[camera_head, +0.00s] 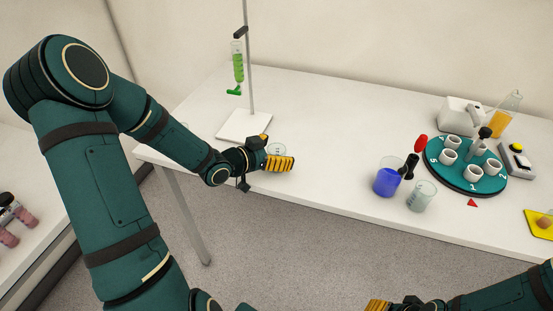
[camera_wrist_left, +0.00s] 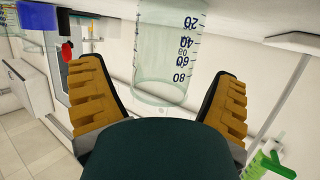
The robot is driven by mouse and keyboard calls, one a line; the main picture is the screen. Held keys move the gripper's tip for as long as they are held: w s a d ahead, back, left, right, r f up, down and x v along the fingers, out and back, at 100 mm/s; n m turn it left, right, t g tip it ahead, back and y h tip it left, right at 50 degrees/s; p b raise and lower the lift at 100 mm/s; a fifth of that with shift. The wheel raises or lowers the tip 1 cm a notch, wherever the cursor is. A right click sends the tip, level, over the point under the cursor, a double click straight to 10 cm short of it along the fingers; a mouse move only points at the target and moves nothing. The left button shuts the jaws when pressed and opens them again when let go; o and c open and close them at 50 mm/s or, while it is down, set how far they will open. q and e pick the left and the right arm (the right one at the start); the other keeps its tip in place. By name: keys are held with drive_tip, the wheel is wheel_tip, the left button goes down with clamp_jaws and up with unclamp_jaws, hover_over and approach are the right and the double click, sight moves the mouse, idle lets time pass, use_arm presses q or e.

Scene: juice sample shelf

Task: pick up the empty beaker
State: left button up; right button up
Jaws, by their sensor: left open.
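The empty beaker (camera_head: 278,148) is clear glass and stands near the left front edge of the white table. It is partly hidden by my left gripper (camera_head: 279,156) in the head view. In the left wrist view the beaker (camera_wrist_left: 168,55) shows dark volume marks and no liquid. It appears upside down there, between and beyond the two orange-padded fingers (camera_wrist_left: 160,85). The left gripper is open, with visible gaps on both sides of the glass. My right gripper (camera_head: 388,305) is cut off at the bottom edge of the head view, away from the beaker.
A stand (camera_head: 244,124) with a green-filled burette (camera_head: 238,68) is behind the left gripper. A blue-filled beaker (camera_head: 387,182) and a pale beaker (camera_head: 421,197) stand further right, beside a teal round rack (camera_head: 467,182). The table between is clear.

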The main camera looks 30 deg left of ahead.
use_arm(q)
drive_tip(key=c, duration=1.2)
